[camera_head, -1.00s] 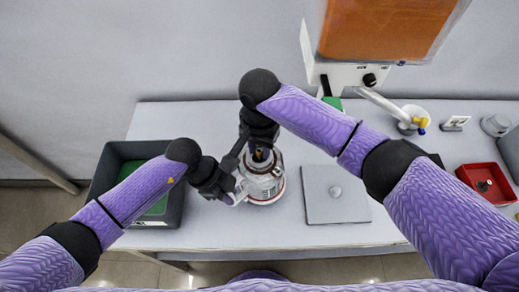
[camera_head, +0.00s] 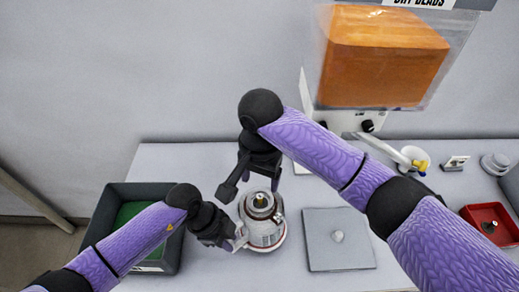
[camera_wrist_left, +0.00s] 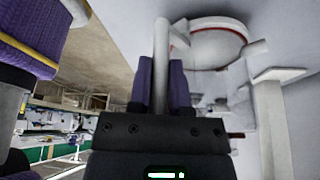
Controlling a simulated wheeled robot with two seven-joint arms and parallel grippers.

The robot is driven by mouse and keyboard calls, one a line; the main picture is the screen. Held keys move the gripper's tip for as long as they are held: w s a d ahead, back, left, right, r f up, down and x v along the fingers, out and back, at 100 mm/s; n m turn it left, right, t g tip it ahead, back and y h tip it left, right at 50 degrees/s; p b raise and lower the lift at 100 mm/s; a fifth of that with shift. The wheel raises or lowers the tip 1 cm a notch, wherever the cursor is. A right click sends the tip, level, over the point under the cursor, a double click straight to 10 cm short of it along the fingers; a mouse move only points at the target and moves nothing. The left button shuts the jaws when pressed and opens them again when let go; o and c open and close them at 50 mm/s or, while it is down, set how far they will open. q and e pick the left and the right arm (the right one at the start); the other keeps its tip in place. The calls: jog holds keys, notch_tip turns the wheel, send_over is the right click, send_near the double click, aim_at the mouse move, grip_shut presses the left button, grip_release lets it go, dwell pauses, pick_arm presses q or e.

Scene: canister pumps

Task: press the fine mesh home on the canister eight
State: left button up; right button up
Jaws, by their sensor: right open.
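The canister (camera_head: 264,232) stands upright on the table, a white pot with a red line around its base. In its round top sits a brownish disc with a dark-and-yellow knob (camera_head: 261,201), apparently the mesh; I cannot tell how deep it sits. My left gripper (camera_head: 234,240) is at the canister's left side. In the left wrist view its fingers (camera_wrist_left: 164,88) close around the white handle bar (camera_wrist_left: 161,50), and the canister's red-ringed base (camera_wrist_left: 215,45) shows behind. My right gripper (camera_head: 252,188) is open and empty just above and behind the canister's top.
A grey square plate with a knob (camera_head: 338,252) lies right of the canister. A dark bin (camera_head: 105,215) with green inside stands left. A dispenser with orange contents (camera_head: 385,60) stands behind.

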pick_arm(q)
jog(key=o, duration=0.5)
